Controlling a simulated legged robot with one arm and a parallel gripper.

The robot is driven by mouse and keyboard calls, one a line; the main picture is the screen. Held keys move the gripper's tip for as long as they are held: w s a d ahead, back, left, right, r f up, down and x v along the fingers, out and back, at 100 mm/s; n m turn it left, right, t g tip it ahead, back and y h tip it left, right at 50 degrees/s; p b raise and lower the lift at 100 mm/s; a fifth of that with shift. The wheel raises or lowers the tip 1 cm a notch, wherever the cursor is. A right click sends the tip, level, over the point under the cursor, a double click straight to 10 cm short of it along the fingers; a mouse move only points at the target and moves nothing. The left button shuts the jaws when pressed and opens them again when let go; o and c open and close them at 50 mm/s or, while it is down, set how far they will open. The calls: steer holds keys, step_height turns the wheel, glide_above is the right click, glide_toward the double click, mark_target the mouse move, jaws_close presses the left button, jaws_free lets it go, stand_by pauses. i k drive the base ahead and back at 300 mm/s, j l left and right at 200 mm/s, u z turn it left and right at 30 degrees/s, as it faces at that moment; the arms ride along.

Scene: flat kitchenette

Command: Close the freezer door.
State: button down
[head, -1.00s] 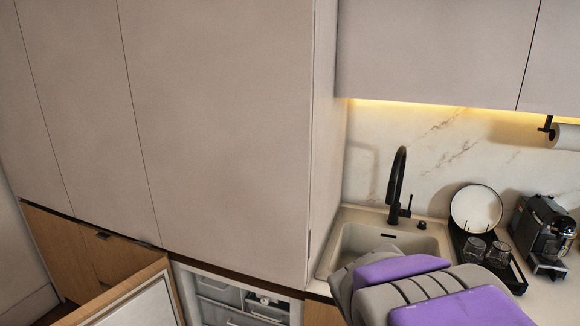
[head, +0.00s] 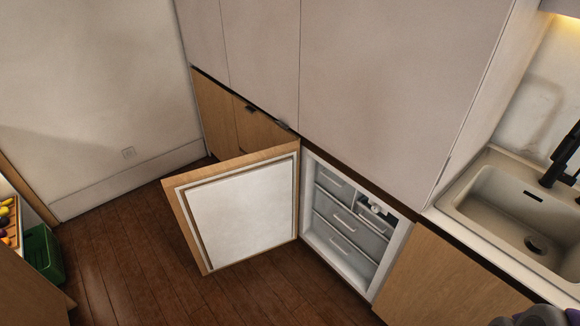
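The freezer door (head: 243,212) stands wide open in the head view, swung out to the left over the floor. It has a wooden outer edge and a white inner panel, and its hinge side meets the left side of the freezer opening. The freezer (head: 347,226) has a white frame and several clear-fronted drawers, all pushed in as far as I can see. A small item sits near the top right inside. Only a small dark and purple piece of my arm shows at the bottom right corner. My gripper is not in view.
Wooden floor (head: 130,255) is clear left of and in front of the door. A green crate (head: 42,255) stands at the far left beside a shelf with produce. Wooden cabinets (head: 222,118) flank the freezer, and a sink (head: 515,215) is at right.

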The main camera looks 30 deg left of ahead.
mark_target(227, 213)
steer(key=u, duration=1.3)
steer(key=i+j+u, duration=0.2)
steer(key=u, duration=0.2)
steer(key=i+j+u, duration=0.15)
steer(key=u, duration=0.25)
steer(key=i+u, duration=0.6)
steer(key=i, duration=0.7)
steer(key=i+u, duration=0.15)
steer(key=i, duration=0.7)
steer(key=i+l+z, duration=0.1)
steer(key=i+z, duration=0.3)
steer(key=i, duration=0.2)
steer(key=i+j+z, duration=0.1)
steer(key=i+z, duration=0.25)
steer(key=i, duration=0.2)
steer(key=i+j+z, duration=0.25)
steer(key=i+z, duration=0.15)
steer(key=i, duration=0.15)
steer(key=z, duration=0.45)
steer(key=i+z, duration=0.15)
steer(key=z, duration=0.3)
steer(key=j+z, duration=0.1)
steer(key=z, duration=0.85)
steer(key=j+z, duration=0.1)
steer(key=z, duration=1.4)
steer(key=j+u, duration=0.15)
steer(key=j, duration=0.4)
